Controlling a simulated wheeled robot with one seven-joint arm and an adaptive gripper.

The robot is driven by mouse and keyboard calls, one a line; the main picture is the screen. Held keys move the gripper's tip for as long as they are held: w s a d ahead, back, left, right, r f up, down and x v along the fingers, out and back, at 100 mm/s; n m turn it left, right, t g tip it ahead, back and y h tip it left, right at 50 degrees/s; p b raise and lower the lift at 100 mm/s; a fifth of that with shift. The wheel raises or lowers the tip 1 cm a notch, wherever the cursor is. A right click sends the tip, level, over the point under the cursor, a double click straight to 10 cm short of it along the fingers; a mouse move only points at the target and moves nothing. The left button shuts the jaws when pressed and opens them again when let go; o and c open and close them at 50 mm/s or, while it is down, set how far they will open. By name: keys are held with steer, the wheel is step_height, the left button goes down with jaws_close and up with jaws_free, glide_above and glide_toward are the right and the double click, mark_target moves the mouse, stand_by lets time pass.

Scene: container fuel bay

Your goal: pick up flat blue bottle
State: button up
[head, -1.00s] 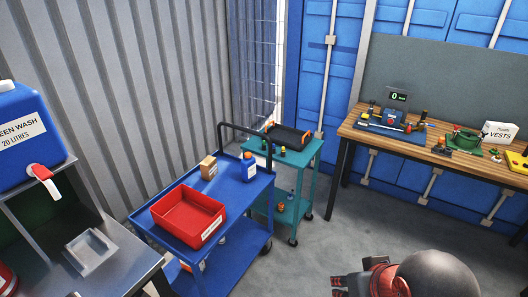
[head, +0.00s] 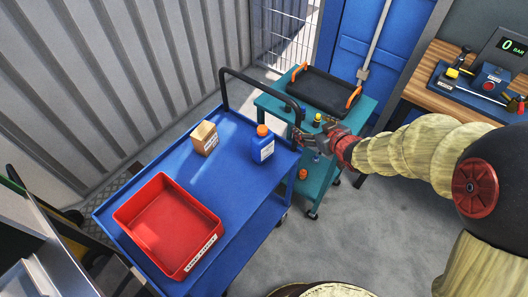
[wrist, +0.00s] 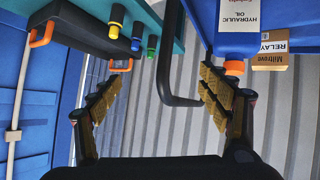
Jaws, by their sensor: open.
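The flat blue bottle (head: 262,146) has an orange cap and a white label. It stands upright on the top of the blue cart (head: 238,185), near its right end. In the wrist view the bottle (wrist: 238,32) appears upside down, labelled hydraulic oil, beyond the right-hand finger. My gripper (head: 299,138) is open and empty, just right of the bottle and near the cart's black handle. In the wrist view the gap between my fingers (wrist: 160,88) holds no bottle; the handle and wall show beyond it.
A small cardboard relay box (head: 204,138) and a red tray (head: 187,268) share the cart top. The black handle (head: 222,92) rises at the cart's far end. A teal cart (head: 366,107) with a black tray (head: 318,92) and small coloured items stands close behind my gripper.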

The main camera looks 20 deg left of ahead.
mark_target(268, 144)
steer(key=shift+o, duration=0.5)
steer(key=a+f+n+g+y, duration=0.1)
steer(key=a+f, duration=0.3)
steer(key=f, duration=0.1)
steer(key=shift+s+a+f+y+b, duration=0.2)
steer(key=shift+s+y+b, duration=0.1)
steer(key=shift+s+y, duration=0.15)
steer(key=shift+o, duration=0.2)
steer(key=s+a+f+y, duration=0.1)
steer(key=s+a+f+n+g, duration=0.1)
steer(key=a+f, duration=0.1)
steer(key=s+a+f+y+b, duration=0.1)
steer(key=a, duration=0.1)
steer(key=shift+s+a+f+n+g+y, duration=0.25)
steer(key=shift+s+f+n+g+y, duration=0.05)
steer(key=shift+s+f+y, duration=0.05)
steer(key=shift+w+a+f+b, duration=0.1)
steer(key=shift+a+f+b, duration=0.2)
steer(key=shift+a, duration=0.3)
steer(key=shift+w+a+f+b, duration=0.15)
steer(key=shift+a+f, duration=0.15)
steer(key=shift+a, duration=0.25)
steer(key=b+x, duration=0.1)
steer(key=x, duration=0.2)
steer(key=b+x, duration=0.1)
steer(key=x, duration=0.1)
steer(key=shift+w+a+r+b, duration=0.25)
steer(key=shift+w+a+b, duration=0.05)
steer(key=shift+b, duration=0.05)
steer(key=shift+r, duration=0.1)
